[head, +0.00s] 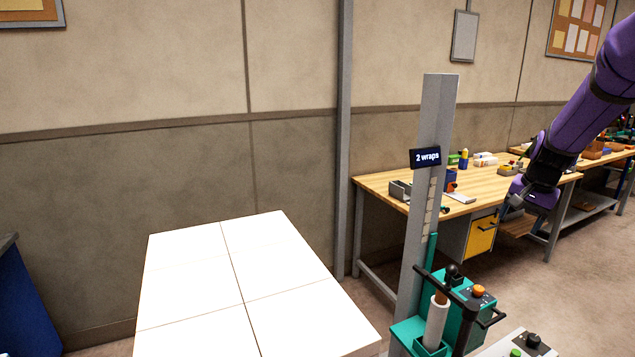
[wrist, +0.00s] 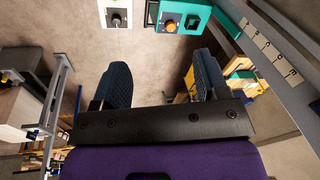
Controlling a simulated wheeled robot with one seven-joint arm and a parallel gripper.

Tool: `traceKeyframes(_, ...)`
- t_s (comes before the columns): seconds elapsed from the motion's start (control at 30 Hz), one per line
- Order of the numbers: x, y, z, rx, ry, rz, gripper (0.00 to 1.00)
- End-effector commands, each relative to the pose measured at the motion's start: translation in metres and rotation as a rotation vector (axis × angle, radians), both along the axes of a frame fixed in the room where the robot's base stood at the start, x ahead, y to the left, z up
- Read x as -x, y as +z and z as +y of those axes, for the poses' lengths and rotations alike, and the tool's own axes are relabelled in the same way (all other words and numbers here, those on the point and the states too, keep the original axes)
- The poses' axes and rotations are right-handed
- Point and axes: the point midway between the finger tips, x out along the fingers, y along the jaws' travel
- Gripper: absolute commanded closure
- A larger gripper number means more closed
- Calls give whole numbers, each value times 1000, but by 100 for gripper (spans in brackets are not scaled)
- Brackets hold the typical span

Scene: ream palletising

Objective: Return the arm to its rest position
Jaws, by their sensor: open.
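My purple arm (head: 591,103) comes in from the upper right in the head view and bends at a dark joint. My gripper (head: 513,198) hangs at its lower end, in front of the wooden workbench in the picture and well right of the white stack. In the wrist view my gripper (wrist: 163,78) has its two dark padded fingers wide apart. Only floor and distant things show between them, so it is empty. The fingertips are small and hard to make out in the head view.
A white block of packs (head: 235,285) stands at the lower left. A teal wrapping machine with a grey post (head: 433,130) and a "2 wraps" display (head: 425,158) stands between it and my arm. A workbench (head: 384,184) is behind. A control box (head: 530,341) is lower right.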

Motion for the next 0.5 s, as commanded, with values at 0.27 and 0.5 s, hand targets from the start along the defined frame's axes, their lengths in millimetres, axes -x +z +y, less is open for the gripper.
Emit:
traceKeyframes(0.27, 56, 71, 66, 35, 177, -67, 32)
traceKeyframes(0.5, 116, 113, 114, 80, 330, -117, 32)
